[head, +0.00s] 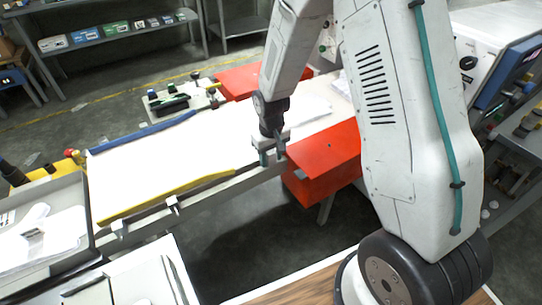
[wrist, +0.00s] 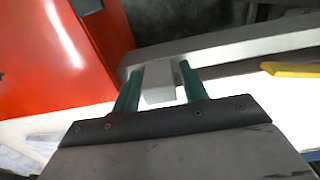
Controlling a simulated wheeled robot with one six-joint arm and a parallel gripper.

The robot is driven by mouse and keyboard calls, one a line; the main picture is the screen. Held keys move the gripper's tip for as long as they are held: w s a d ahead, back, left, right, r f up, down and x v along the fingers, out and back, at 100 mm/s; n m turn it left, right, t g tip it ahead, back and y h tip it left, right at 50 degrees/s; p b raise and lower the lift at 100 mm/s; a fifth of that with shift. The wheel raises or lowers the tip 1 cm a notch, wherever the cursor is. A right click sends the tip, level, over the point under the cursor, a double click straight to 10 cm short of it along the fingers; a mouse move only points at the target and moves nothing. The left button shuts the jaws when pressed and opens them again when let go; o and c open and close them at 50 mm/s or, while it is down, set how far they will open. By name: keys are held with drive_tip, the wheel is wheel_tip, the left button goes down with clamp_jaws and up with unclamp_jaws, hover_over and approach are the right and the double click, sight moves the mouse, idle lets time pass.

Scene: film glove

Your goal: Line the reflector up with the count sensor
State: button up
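My gripper (head: 272,157) is low over the near side rail of the conveyor (head: 150,165), beside a red guard. In the wrist view, its two teal fingers (wrist: 160,82) stand on either side of a pale grey block (wrist: 160,82) at the rail, probably the reflector or its mount. The fingers come very close to the block's sides; I cannot tell whether they press on it. In the head view my gripper and arm mostly hide this block. I cannot make out the count sensor for certain in either view.
Red guards (head: 328,148) (wrist: 60,55) are close to my gripper, with another red panel (head: 238,82) across the belt. A yellow strip (head: 165,196) edges the near side and a blue one (head: 140,133) the far side. A grey tray (head: 45,228) is at left.

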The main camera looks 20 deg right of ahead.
sight(261, 168)
clamp_jaws()
drive_tip(key=shift+s+a, duration=0.15)
drive_tip(key=shift+a, duration=0.75)
drive_tip(key=shift+s+a, duration=0.15)
drive_tip(key=shift+a, duration=0.75)
drive_tip(key=shift+o, duration=1.5)
unclamp_jaws()
wheel_tip(261, 168, up, 8)
drive_tip(key=shift+f, duration=0.1)
